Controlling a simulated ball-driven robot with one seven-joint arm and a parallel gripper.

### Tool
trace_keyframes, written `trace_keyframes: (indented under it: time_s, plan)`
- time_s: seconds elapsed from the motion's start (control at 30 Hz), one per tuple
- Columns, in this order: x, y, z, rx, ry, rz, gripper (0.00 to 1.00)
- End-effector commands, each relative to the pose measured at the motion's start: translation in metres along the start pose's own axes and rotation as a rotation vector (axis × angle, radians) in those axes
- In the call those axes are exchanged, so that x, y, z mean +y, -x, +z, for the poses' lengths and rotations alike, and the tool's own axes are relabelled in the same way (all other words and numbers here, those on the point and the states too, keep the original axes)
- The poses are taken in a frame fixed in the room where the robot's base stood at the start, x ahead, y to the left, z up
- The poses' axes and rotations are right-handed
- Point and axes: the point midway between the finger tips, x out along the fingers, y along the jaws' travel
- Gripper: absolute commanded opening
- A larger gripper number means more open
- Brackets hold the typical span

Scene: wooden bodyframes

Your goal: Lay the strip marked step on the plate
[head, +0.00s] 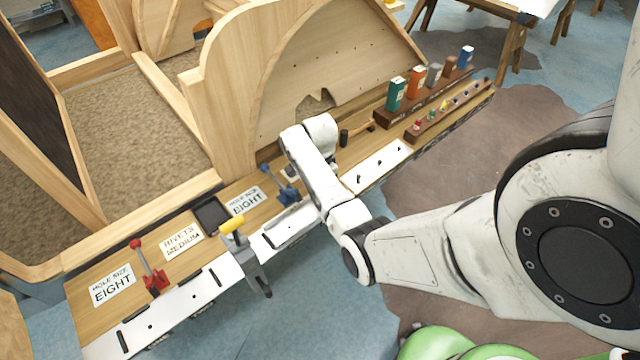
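A long white plate (178,308) with black slots and small holes runs along the front edge of the wooden bench. My arm crosses in front of part of it, and a white stretch with dark pegs (372,170) shows to the right. I cannot make out a strip marked step. The readable white cards say "hole size eight" (113,286), "rivets medium" (182,242) and, farther right, "hole size eight" (245,201). My gripper is not visible; my bent arm comes in from the right and its end is over the bench middle.
A red clamp (156,279), a yellow-handled grey tool (256,270), a blue clamp (287,190) and a dark tray (211,214) stand along the bench. A hammer (356,131) and racks of coloured blocks (415,82) and pegs (447,107) are right. Tall wooden frames (225,90) rise behind.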

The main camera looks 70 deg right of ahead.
Motion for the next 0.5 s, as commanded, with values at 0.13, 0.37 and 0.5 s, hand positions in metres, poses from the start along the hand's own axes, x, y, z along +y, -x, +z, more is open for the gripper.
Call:
trace_keyframes:
  time_s: [0.13, 0.37, 0.5]
  plan:
    - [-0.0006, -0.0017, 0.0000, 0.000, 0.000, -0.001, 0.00]
    - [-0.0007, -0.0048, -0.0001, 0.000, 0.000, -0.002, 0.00]
    - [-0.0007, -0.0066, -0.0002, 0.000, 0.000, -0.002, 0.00]
